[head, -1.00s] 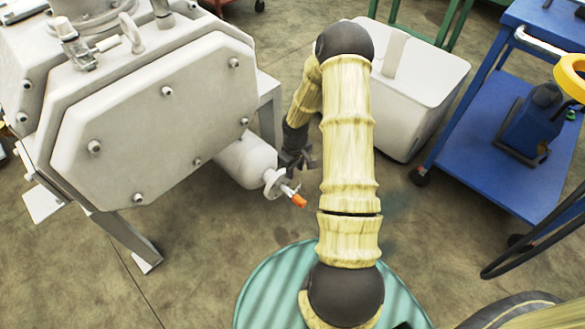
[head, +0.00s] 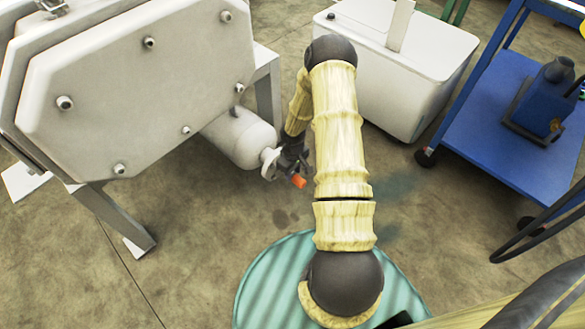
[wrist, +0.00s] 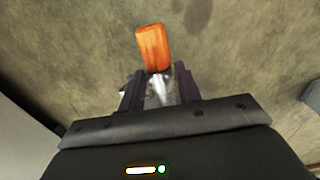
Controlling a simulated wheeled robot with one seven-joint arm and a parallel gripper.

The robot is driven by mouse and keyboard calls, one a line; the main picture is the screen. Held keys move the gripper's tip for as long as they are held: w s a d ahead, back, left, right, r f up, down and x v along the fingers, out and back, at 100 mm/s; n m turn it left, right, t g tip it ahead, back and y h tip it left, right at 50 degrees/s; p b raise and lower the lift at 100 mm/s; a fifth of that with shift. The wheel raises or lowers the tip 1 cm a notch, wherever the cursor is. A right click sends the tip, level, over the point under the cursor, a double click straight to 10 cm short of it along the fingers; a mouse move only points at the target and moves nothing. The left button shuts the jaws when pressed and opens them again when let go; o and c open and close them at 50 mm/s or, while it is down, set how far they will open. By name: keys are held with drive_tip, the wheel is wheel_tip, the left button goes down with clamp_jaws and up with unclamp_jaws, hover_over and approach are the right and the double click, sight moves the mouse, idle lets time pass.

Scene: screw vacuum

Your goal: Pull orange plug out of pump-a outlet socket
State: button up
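In the wrist view the orange plug (wrist: 152,47) shows beyond the fingertips. The two fingers of my gripper (wrist: 160,82) stand apart with a silvery piece between them. Gaps show beside this piece, so the gripper looks open around it. Any finger contact is hard to make out.
The large grey machine housing (head: 135,85) and its leg (head: 268,90) stand left of my arm. A white bin (head: 415,85) stands behind it. A blue cart (head: 500,130) is at the right. A teal round top (head: 270,285) is below. Bare floor lies below the outlet.

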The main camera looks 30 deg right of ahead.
sight(299, 179)
wheel_tip(299, 179, down, 2)
drive_tip(key=shift+b, duration=0.3)
drive_tip(key=shift+c, duration=0.4)
drive_tip(key=c, duration=0.6)
drive_tip(key=shift+s, duration=0.15)
drive_tip(key=shift+s+d, duration=0.25)
drive_tip(key=shift+s, duration=0.35)
drive_tip(key=shift+s+d+b, duration=0.2)
drive_tip(key=shift+s+b, duration=0.15)
drive_tip(key=shift+s, duration=0.1)
drive_tip(key=shift+s, duration=0.1)
